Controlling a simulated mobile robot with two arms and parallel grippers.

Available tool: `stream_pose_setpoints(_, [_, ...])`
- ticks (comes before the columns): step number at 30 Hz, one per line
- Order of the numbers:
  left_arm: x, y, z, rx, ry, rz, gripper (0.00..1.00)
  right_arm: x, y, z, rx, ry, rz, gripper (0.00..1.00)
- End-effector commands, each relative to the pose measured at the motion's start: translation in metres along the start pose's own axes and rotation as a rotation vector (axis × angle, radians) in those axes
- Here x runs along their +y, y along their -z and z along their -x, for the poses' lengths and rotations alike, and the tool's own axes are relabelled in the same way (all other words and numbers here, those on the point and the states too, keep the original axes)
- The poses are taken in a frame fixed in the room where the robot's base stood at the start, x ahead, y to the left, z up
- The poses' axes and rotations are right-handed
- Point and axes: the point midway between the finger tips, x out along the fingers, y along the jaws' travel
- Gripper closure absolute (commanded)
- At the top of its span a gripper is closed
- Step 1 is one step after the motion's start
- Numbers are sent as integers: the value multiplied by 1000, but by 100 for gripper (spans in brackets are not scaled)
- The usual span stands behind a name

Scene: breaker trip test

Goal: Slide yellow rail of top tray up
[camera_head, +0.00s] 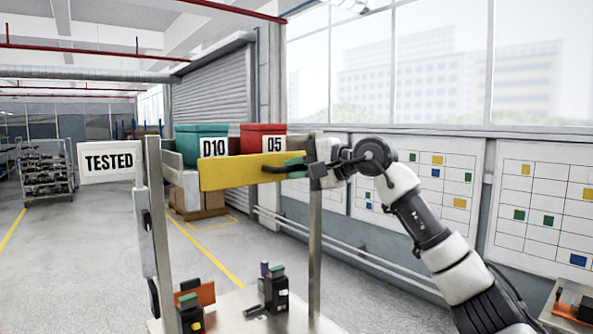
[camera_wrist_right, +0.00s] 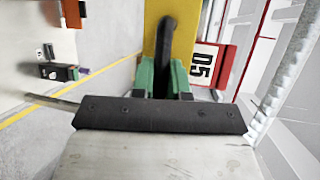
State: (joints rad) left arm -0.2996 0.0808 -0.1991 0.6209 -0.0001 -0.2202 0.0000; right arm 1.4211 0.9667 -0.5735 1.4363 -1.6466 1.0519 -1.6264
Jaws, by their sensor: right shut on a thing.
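The yellow rail (camera_head: 228,172) runs across the front of the top tray (camera_head: 172,160) of a metal rack. It covers the lower part of a teal bin labelled D10 (camera_head: 200,130) and a red bin labelled D5 (camera_head: 264,128). My right gripper (camera_head: 290,168) is at the rail's right end, shut on its dark handle (camera_head: 270,168). In the right wrist view the green fingertips (camera_wrist_right: 162,78) close around the dark handle (camera_wrist_right: 166,38), with the yellow rail (camera_wrist_right: 152,30) behind it. My left gripper is not in view.
A TESTED sign (camera_head: 108,162) hangs at the rack's left post. Breaker-like devices (camera_head: 275,290) stand on the lower shelf (camera_head: 235,312). A loaded cart (camera_head: 45,168) stands far left. Wall charts (camera_head: 545,200) are at the right. Open floor lies to the left.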

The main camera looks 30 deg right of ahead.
Motion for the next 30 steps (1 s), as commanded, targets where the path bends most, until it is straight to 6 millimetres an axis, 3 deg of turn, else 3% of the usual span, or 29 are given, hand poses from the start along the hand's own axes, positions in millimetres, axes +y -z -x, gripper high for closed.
stream_pose_setpoints(1, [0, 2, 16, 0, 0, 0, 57, -20, -1, 5, 2, 10, 2, 100])
stream_pose_setpoints(3, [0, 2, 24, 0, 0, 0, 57, -29, -2, 7, 2, 9, 2, 100])
stream_pose_setpoints(14, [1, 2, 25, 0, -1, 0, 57, -34, -2, 9, 3, 17, 3, 100])
stream_pose_setpoints(15, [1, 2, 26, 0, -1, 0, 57, -34, -2, 9, 3, 17, 3, 82])
stream_pose_setpoints(19, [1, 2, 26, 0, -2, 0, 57, -34, -2, 9, 3, 16, 3, 62])
stream_pose_setpoints(30, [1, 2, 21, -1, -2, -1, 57, -30, -2, 12, 3, 10, 2, 61])
